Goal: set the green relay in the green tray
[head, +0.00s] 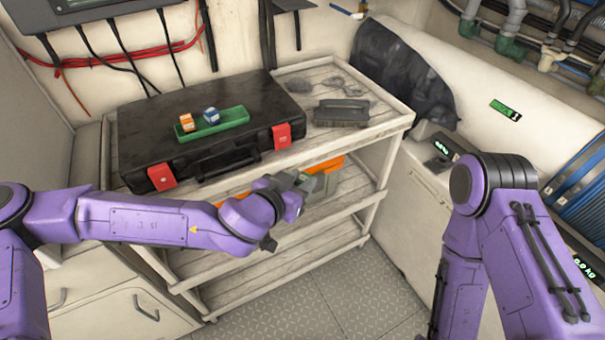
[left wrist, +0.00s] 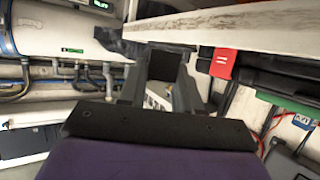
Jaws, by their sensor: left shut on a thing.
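The green tray (head: 232,122) lies on top of a closed black case. An orange relay (head: 187,122) and a blue relay (head: 211,116) sit in its left and middle parts; its right part is bare. My left gripper (head: 314,190) is in front of the cart, below and right of the tray. It is shut on a block that looks dark in the left wrist view (left wrist: 164,66). I take this for the green relay, though its colour is lost in shade. No other green relay shows. My right gripper is out of view.
The black case (head: 140,130) with red latches fills the left of the cart's top shelf (head: 385,115). A dark brush (head: 341,113) and grey shackles lie to its right. Orange things (head: 326,164) stand on the shelf below. The top shelf's edge is above my left gripper.

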